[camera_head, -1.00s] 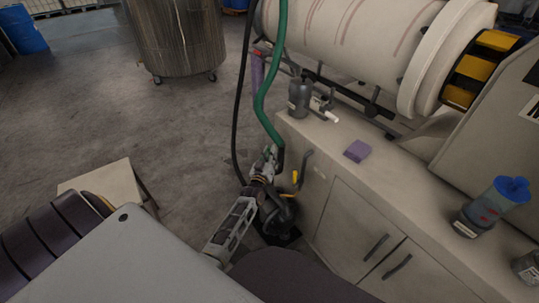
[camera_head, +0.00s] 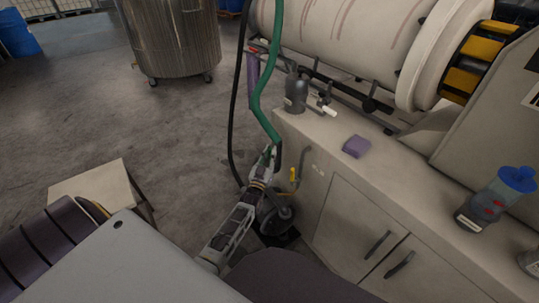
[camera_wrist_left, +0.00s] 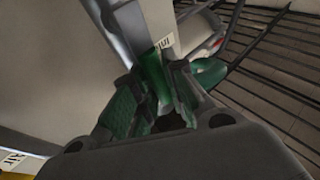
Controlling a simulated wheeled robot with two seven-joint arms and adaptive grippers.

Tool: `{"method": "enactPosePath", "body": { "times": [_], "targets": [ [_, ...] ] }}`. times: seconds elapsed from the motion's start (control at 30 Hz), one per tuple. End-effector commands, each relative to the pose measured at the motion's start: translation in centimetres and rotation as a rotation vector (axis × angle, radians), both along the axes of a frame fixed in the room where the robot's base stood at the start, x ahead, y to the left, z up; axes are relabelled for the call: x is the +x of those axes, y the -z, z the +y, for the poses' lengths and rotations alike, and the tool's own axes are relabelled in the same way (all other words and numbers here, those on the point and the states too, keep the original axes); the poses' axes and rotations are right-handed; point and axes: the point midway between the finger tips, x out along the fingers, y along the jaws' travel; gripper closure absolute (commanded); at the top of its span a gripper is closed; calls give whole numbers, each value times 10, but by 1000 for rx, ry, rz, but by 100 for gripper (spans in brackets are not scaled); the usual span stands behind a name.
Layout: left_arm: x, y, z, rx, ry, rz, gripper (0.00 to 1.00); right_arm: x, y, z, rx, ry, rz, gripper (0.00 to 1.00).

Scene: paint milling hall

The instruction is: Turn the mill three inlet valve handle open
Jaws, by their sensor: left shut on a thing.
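My left gripper (camera_head: 270,160) is at the near corner of the cabinet, at the lower end of the green hose (camera_head: 262,105). In the left wrist view the gripper (camera_wrist_left: 165,82) is shut on a green handle (camera_wrist_left: 153,72), which shows between its green-padded fingers. A second green curved piece (camera_wrist_left: 210,73) lies just beyond the right finger. A small white label (camera_wrist_left: 165,43), partly hidden, is beside the grip. The valve body is mostly hidden by the fingers. My right gripper is not in view.
A yellow handle (camera_head: 293,175) and a grey pipe (camera_head: 304,163) are close to the gripper's right on the cabinet (camera_head: 325,205). A black hose (camera_head: 233,120) hangs to its left.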

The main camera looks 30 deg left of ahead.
Motion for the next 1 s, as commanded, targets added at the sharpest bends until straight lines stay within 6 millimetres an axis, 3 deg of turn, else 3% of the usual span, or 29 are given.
{"method": "enactPosePath", "body": {
  "times": [0.47,0.5,0.63,1.0],
  "targets": [
    [0,1,-1,11,1,-2,100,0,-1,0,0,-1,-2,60],
    [0,1,-1,11,1,-2,82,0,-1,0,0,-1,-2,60],
    [0,1,-1,10,1,-2,66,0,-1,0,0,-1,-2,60],
    [-1,0,-1,9,0,-3,64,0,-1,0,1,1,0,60]
  ]
}}
